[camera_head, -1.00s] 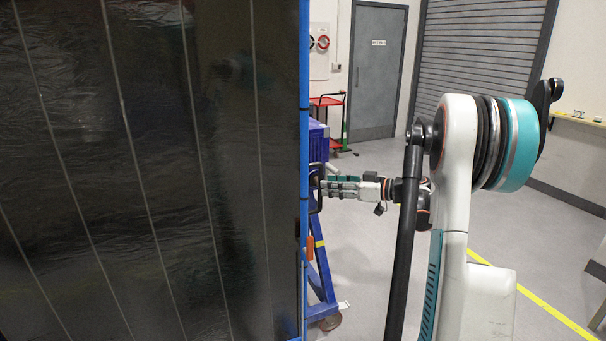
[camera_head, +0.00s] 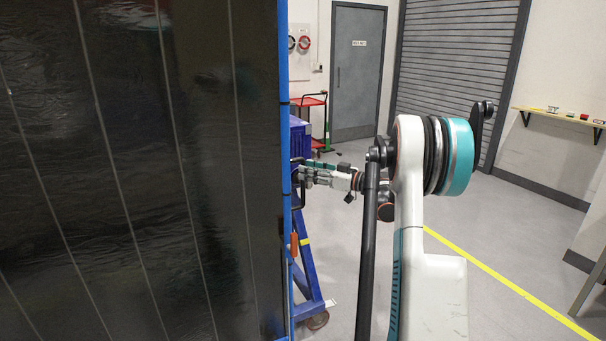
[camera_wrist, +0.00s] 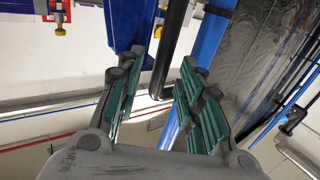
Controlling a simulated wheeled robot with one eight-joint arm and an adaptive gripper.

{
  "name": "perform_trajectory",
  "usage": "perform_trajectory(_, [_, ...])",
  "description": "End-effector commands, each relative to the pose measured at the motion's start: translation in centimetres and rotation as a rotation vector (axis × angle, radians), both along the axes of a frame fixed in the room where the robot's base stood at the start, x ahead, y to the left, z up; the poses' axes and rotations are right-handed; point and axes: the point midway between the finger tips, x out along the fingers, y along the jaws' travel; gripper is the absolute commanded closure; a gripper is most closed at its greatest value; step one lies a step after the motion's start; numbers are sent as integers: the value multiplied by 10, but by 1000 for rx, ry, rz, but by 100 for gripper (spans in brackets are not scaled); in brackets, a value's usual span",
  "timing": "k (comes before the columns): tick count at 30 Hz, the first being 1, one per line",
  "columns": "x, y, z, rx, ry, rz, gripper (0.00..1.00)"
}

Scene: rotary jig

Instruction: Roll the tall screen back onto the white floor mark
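The tall screen (camera_head: 130,170) is a dark, glossy striped panel with a blue edge post. It fills the left of the head view. A black handle (camera_head: 303,198) stands out from its right edge; a black bar, likely this handle, shows in the wrist view (camera_wrist: 167,50). My gripper (camera_head: 303,174) is at this handle. In the wrist view its green-padded fingers (camera_wrist: 160,80) stand apart with the bar between them and a gap on the left side. Contact on the right is unclear. A small white patch (camera_head: 331,302) lies by the caster; I cannot tell if it is the floor mark.
A blue angled support with a caster (camera_head: 317,320) stands at the screen's edge. A red trolley (camera_head: 308,102) is behind it. A yellow floor line (camera_head: 500,280) crosses at the right, below a wall shelf (camera_head: 560,117). The grey floor between is open.

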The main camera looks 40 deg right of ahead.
Motion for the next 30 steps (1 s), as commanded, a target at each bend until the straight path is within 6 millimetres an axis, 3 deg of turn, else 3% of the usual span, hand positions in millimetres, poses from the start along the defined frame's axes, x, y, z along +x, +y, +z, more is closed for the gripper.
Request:
perform_trajectory(6, [22, 8, -1, 0, 0, 1, 66])
perform_trajectory(17, [27, 10, 0, 0, 0, 0, 66])
perform_trajectory(22, [27, 10, 0, 0, 0, 0, 100])
perform_trajectory(30, [27, 12, 0, 0, 0, 0, 100])
